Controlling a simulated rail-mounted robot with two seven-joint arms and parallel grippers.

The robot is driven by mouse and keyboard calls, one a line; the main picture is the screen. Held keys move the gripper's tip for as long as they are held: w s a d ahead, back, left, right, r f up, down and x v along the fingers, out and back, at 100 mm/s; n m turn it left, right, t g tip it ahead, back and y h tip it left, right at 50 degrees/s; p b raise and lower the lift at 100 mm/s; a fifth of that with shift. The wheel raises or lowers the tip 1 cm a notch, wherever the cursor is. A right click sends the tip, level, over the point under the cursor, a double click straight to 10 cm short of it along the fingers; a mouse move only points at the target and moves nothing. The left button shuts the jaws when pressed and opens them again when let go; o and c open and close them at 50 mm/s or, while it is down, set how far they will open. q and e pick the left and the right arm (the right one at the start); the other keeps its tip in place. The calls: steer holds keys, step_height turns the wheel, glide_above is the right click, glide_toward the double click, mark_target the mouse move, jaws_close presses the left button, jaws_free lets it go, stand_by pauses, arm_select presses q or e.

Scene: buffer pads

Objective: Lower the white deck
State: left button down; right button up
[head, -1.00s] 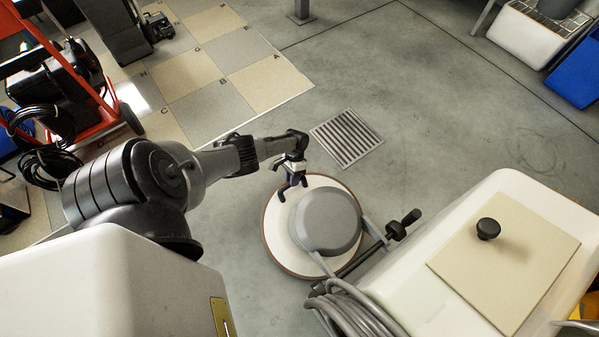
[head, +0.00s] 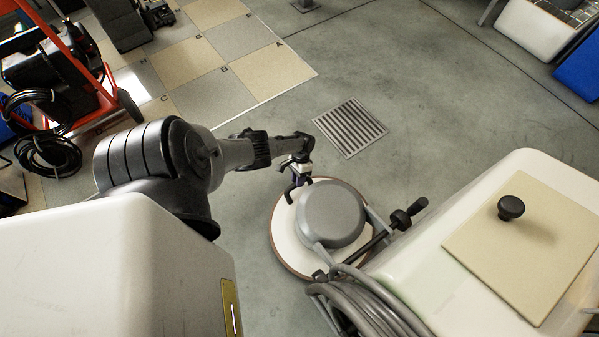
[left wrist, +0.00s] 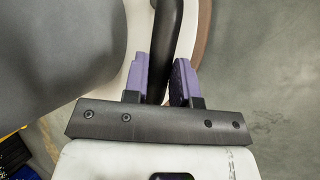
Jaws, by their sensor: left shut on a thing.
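The white deck (head: 290,255) is a round white disc with a brown rim and a grey domed housing (head: 331,214) on top. It is right of centre in the head view, and its curved edge shows in the left wrist view (left wrist: 138,22). My left gripper (head: 298,190) is at the deck's far left side. In the left wrist view its purple fingers (left wrist: 161,78) are shut on a dark bar handle (left wrist: 168,35), one on each side. Whether the deck touches the floor cannot be told. My right gripper is not in view.
A dark rod with a black grip (head: 404,216) and a coiled grey hose (head: 365,305) lie close by the deck. A white body with a beige panel and black knob (head: 511,207) stands at right. A floor grate (head: 350,127) lies beyond; the floor around it is clear.

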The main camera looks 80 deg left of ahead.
arm_select(q)
steer(key=shift+a, duration=0.15)
steer(key=c, duration=1.3)
jaws_free()
steer(key=shift+r, duration=0.1)
steer(key=o, duration=0.4)
steer(key=shift+s+a, duration=0.1)
steer(key=shift+a, duration=0.15)
steer(key=shift+d, duration=0.1)
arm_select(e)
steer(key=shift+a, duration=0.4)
arm_select(q)
steer(key=shift+w+r+p, duration=0.2)
steer(key=shift+r+p, duration=0.15)
steer(key=shift+r, duration=0.15)
steer(key=p+v, duration=0.1)
steer(key=v, duration=0.3)
steer(key=p+v, duration=0.2)
steer(key=v, duration=0.2)
steer(key=p+v, duration=0.1)
steer(key=v, duration=0.4)
steer(key=shift+s+a+f+p, duration=0.1)
steer(key=shift+a+f+p, duration=0.1)
steer(key=shift+a+p, duration=0.15)
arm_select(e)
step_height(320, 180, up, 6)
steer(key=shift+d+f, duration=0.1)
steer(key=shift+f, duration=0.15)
